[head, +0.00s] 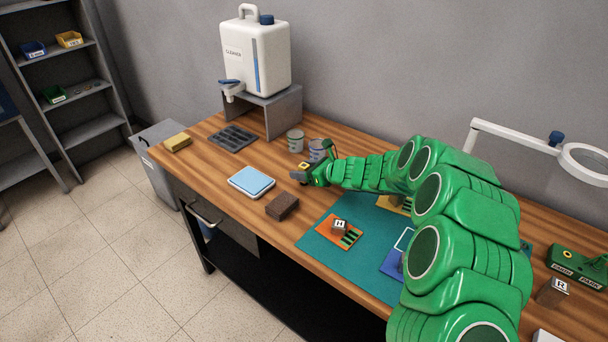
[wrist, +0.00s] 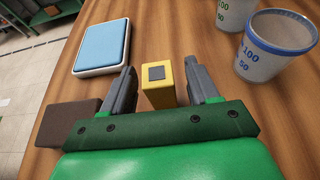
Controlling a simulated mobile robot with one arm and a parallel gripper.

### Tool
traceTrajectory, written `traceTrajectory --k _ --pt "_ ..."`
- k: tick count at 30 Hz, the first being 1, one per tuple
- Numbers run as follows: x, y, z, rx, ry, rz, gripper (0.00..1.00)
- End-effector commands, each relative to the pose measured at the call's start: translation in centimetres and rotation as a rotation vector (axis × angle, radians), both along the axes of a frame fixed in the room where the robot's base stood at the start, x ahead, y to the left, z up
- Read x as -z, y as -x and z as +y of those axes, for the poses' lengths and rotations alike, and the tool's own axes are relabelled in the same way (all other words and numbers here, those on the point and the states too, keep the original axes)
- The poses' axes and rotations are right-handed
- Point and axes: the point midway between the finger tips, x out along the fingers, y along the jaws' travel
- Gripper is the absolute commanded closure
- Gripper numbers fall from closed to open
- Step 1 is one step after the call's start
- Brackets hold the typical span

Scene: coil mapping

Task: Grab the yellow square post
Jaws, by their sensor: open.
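The yellow square post (wrist: 160,86) shows in the wrist view as an upright yellow block with a dark grey square on its top. It stands on the wooden bench between the two grey fingers of my gripper (wrist: 155,88). The post's lower part is hidden in both views.
Left of the gripper are a blue-topped white tray (head: 251,182) and a brown block (head: 282,206). Two measuring cups (head: 295,141) stand close behind it. A teal mat (head: 340,262) with coloured plates lies to the right. Bare wood lies between the tray and cups.

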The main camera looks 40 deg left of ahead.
Motion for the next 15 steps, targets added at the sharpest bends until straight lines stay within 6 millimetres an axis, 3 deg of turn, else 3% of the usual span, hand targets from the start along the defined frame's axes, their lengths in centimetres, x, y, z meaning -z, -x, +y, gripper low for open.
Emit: traceTrajectory --k 2,13,15 --pt "0.0 -0.02 -0.02 0.0 0.0 0.0 0.42" --pt "0.01 -0.04 -0.06 0.001 0.0 0.0 0.99" --pt "0.01 -0.05 -0.06 0.001 0.0 0.0 0.99"
